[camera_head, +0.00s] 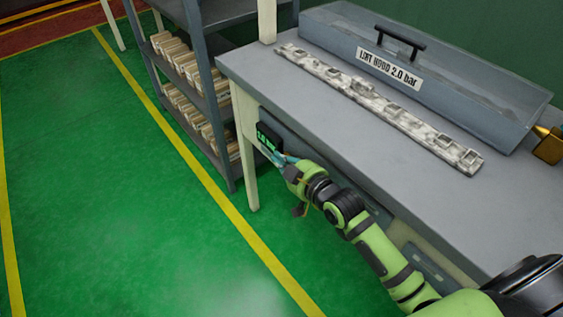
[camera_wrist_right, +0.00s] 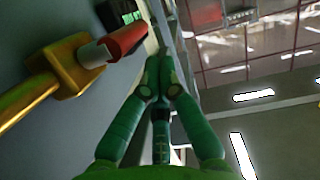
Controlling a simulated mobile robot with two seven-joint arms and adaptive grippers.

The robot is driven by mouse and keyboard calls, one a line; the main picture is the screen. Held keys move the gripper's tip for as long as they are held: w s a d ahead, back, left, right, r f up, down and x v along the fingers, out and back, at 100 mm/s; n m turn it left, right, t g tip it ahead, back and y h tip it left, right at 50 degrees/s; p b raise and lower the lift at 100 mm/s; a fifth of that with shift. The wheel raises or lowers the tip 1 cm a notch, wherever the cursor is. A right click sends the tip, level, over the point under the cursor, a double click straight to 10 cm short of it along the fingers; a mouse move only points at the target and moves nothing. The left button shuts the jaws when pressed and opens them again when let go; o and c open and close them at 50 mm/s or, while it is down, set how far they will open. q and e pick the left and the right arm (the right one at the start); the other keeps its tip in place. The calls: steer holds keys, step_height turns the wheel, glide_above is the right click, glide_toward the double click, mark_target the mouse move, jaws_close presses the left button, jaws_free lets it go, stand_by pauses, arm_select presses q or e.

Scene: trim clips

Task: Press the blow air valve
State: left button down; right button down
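The blow air valve seems to be the brass block (camera_wrist_right: 70,62) with a red, light-edged cylindrical end (camera_wrist_right: 126,40) at the upper left of the right wrist view. In the head view I cannot make it out; my right gripper and arm cover that part of the table front. My right gripper (camera_head: 280,159) is beside the table's front face, just below a small dark display. In the right wrist view its green fingers (camera_wrist_right: 158,58) meet at the tips with nothing between them. The red end is left of the fingertips, apart from them in the picture. My left gripper is not in view.
The dark display (camera_head: 268,138) with green digits is on the table front. A shelf with several boxes (camera_head: 205,85) stands left. Green floor (camera_head: 110,200) is clear.

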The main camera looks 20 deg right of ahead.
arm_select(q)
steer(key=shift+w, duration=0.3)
arm_select(e)
steer(key=shift+d+f, duration=0.1)
steer(key=shift+f, duration=0.4)
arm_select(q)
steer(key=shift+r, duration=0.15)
arm_select(e)
steer(key=shift+r, duration=0.1)
